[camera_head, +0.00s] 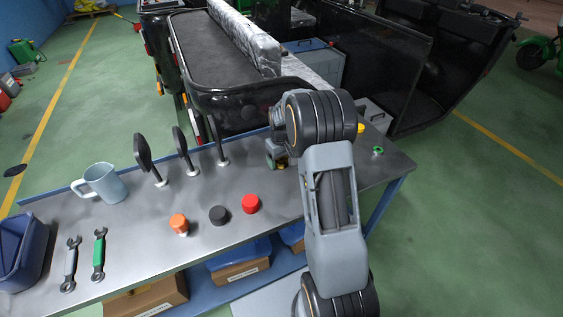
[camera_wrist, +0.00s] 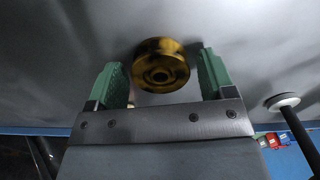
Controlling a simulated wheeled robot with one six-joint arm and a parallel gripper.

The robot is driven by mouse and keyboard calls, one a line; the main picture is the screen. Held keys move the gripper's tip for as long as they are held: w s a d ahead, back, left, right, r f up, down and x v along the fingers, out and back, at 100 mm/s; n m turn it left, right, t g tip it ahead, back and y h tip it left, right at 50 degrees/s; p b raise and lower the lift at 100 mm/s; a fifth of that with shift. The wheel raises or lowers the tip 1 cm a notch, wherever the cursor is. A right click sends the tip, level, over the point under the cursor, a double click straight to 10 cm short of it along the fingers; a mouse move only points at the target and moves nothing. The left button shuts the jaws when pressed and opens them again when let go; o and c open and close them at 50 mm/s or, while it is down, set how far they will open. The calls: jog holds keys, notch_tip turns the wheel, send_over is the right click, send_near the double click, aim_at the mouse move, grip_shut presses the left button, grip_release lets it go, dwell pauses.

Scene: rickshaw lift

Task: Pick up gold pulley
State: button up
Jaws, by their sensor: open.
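The gold pulley (camera_wrist: 160,66) is a round, shiny disc with a dark hub in the wrist view. It lies on the grey metal bench top, between the fingertips of my gripper. My gripper (camera_wrist: 161,76) is open, with one green finger on each side of the pulley. In the head view my gripper (camera_head: 275,158) is low over the bench, left of my arm, and mostly hidden by my wrist. The pulley cannot be made out clearly there.
The workbench (camera_head: 220,180) holds a blue mug (camera_head: 108,183), several upright black levers, orange (camera_head: 179,223), black (camera_head: 218,215) and red (camera_head: 250,204) knobs, and two wrenches. A lever (camera_head: 218,140) stands close left of my gripper. The black rickshaw (camera_head: 230,95) is behind.

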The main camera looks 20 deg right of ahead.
jog(key=shift+c, duration=0.2)
jog(key=c, duration=0.9)
